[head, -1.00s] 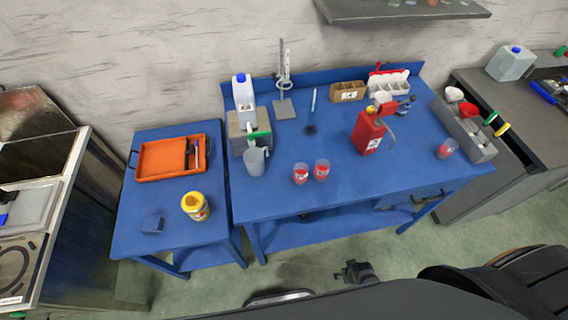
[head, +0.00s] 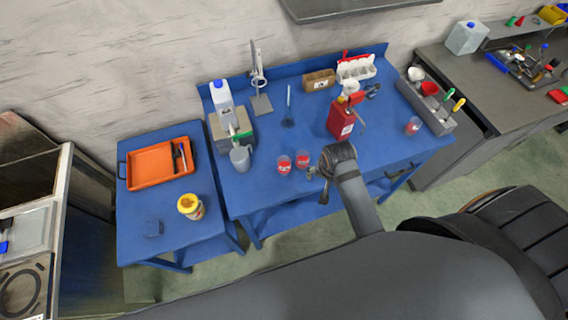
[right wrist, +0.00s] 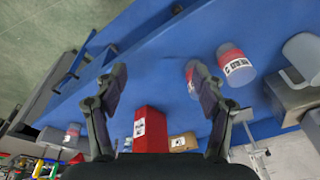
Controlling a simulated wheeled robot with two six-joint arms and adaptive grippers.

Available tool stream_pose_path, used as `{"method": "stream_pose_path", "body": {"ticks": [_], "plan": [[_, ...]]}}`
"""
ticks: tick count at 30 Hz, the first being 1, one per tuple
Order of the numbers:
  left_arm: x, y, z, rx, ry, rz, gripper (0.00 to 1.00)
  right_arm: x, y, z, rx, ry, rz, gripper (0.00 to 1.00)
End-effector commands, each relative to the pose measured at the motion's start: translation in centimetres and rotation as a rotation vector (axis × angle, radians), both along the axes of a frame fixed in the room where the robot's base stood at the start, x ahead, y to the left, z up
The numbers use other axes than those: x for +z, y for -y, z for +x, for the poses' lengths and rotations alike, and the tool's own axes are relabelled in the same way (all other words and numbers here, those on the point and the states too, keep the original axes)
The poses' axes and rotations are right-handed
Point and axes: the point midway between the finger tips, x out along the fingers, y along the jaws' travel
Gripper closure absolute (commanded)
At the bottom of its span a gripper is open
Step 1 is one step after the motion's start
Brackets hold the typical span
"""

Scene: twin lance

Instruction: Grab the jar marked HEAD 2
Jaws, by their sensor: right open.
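Two small clear jars with red contents and pale labels stand side by side near the front edge of the blue workbench: a left jar (head: 284,164) and a right jar (head: 302,160). They also show in the right wrist view, one larger (right wrist: 236,65) and one partly behind a finger (right wrist: 191,72). A third similar jar (head: 413,126) stands far right on the bench. The label writing is too small to read surely. My right gripper (head: 319,180) is open and empty, just right of and in front of the pair, at the bench's front edge. My left gripper is out of view.
A red can (head: 341,118) stands behind the gripper. A grey jug (head: 240,158) stands left of the jars. A grey caddy (head: 428,108) is at right. The side table holds an orange tray (head: 150,178) and a yellow-lidded tub (head: 190,207).

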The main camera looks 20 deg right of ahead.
Motion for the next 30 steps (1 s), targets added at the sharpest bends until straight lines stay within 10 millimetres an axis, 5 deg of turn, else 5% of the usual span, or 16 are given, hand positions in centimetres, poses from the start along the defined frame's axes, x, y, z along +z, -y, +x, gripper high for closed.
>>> {"method": "stream_pose_path", "body": {"ticks": [8,15,24,30], "plan": [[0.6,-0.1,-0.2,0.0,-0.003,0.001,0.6,1.0,-3.1,6.2,-0.622,-0.05,0.142,0.3],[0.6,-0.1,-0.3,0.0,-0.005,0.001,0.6,1.9,-7.7,11.9,-1.193,-0.116,0.204,0.3],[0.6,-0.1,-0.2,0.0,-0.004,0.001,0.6,2.1,-8.7,12.9,-1.33,-0.128,0.204,0.3],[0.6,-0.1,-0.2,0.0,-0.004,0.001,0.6,-0.7,-8.7,12.8,-1.328,-0.129,0.202,0.3]]}}
